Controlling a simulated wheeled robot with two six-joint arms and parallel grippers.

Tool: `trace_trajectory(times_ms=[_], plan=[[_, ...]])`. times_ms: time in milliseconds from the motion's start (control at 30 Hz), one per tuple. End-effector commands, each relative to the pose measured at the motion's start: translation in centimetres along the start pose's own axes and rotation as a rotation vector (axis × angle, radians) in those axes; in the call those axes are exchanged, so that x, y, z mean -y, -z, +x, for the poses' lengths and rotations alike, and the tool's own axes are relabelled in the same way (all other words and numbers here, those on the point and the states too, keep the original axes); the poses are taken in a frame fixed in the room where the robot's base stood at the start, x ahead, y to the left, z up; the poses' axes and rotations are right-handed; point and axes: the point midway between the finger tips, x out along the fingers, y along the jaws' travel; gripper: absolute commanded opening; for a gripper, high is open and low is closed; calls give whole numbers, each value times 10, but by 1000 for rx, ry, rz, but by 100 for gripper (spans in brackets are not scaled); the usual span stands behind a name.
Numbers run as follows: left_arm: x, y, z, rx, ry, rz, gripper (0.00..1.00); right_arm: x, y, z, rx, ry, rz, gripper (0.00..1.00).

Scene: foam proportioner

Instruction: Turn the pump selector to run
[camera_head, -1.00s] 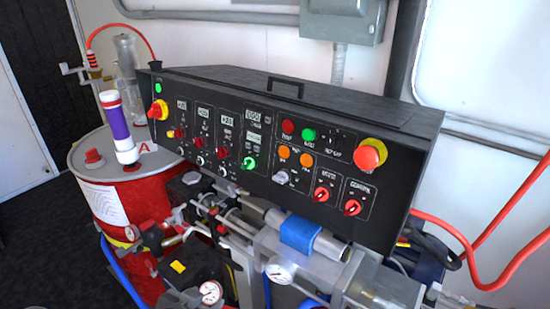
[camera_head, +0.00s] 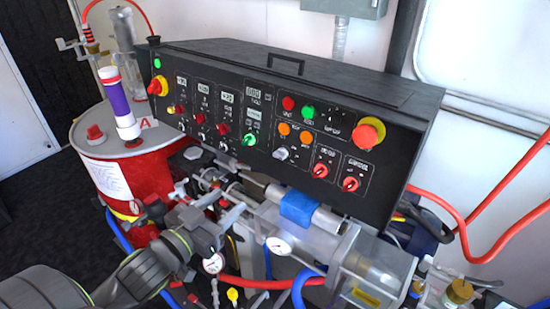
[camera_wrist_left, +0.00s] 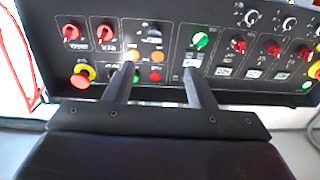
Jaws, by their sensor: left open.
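The black control panel (camera_head: 215,165) carries several rotary knobs, and its small labels are too blurred to read, so I cannot tell for sure which one is the pump selector. A grey knob (camera_head: 281,153) sits below the orange buttons; it also shows in the left wrist view (camera_wrist_left: 155,38), which sees the panel upside down. A green knob (camera_head: 249,139) is left of it, and two red knobs (camera_head: 320,170) are to the right. My left gripper (camera_wrist_left: 158,70) is open and empty, its fingers pointing at the panel, apart from the knobs. My right gripper is out of view.
A red and yellow emergency button (camera_head: 368,134) sticks out at the panel's right. Pipes, gauges and a blue-banded cylinder (camera_head: 298,207) crowd the space below the panel. A red drum (camera_head: 140,175) stands at left; red hoses (camera_head: 480,250) run at right.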

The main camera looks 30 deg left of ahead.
Motion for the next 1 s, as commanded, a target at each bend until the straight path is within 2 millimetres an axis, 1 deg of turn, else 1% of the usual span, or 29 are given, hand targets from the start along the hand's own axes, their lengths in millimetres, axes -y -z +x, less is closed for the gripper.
trace_trajectory(times_ms=[33,133,267,367,467,667,867,1000], plan=[[-2,4,1,-16,-13,1,50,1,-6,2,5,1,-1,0],[-4,9,1,-36,-30,-4,50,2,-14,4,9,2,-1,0],[-4,10,6,-44,-34,-6,50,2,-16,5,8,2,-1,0],[-4,10,14,-45,-32,-7,50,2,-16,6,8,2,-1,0],[-5,11,26,-47,-33,-9,50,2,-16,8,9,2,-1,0],[-6,13,57,-44,-33,-9,50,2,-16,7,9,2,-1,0],[-8,15,93,-43,-34,-9,50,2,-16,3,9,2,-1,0],[-9,17,120,-43,-33,-9,50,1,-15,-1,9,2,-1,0]])
